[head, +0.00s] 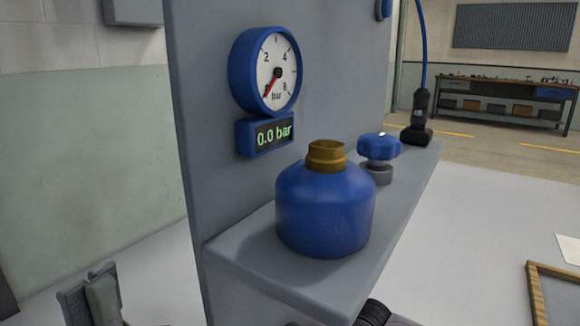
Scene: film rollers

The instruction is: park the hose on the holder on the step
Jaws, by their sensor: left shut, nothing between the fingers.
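The blue hose (422,45) comes down from the top of the head view. Its black end (421,105) is upright at the black holder (416,135), at the far end of the grey step (300,268). The two look in contact, but I cannot tell how fully the end is seated. No gripper is on the hose. My left gripper (95,298) is at the lower left, shut and empty, well away from the hose and left of the panel.
On the step are a blue bottle (325,212) with a brass neck and a blue knob (379,147). A gauge (268,72) on the grey panel has a display (270,134) reading 0.0 bar. A wood-edged tray (535,292) lies lower right. A workbench (490,98) stands far behind.

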